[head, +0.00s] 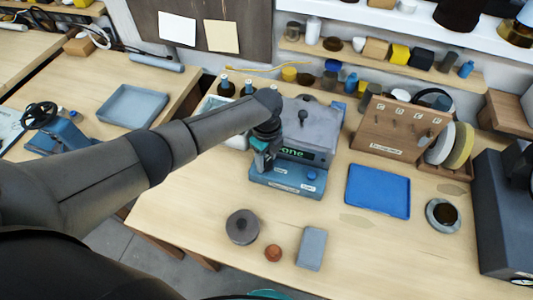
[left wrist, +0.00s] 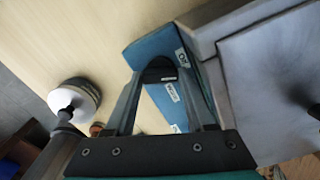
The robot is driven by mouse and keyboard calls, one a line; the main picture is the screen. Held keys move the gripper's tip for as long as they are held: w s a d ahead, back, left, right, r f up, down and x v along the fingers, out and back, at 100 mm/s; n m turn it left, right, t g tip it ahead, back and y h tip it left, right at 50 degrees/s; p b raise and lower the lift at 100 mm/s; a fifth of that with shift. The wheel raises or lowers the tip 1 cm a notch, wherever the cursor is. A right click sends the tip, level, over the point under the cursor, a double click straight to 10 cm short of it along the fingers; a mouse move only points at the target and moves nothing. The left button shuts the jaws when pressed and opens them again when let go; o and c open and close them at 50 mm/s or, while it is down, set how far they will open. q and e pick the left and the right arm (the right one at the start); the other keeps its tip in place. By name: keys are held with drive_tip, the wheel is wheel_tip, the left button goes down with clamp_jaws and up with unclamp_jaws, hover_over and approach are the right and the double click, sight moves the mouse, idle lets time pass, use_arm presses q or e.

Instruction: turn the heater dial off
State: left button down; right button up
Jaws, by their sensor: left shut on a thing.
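The heater is a grey box with a knobbed lid (head: 312,122), a green display and a blue front base (head: 290,185) with small white labels. The base also shows in the left wrist view (left wrist: 152,51). My left gripper (head: 262,165) is at the left end of this base. In the left wrist view its fingers (left wrist: 158,74) come together on a small dark rounded part at the blue panel, which looks like the dial. The fingers hide most of it, so its setting cannot be read. A small blue knob (head: 311,176) sits at the right of the base. My right gripper is not in view.
A blue tray (head: 379,191) lies right of the heater. A dark round lidded pot (head: 242,227), a small brown piece (head: 273,253) and a grey block (head: 312,248) stand in front. Dark-capped bottles (head: 226,88) stand behind my left arm. A wooden rack (head: 398,130) stands at the back right.

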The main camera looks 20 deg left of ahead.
use_arm(q)
drive_tip(key=shift+w+r+n+p, duration=0.1)
drive_tip(key=shift+n+p, duration=0.8)
drive_tip(key=shift+n, duration=1.3)
drive_tip(key=shift+a, duration=0.1)
drive_tip(key=shift+c, duration=1.2)
unclamp_jaws()
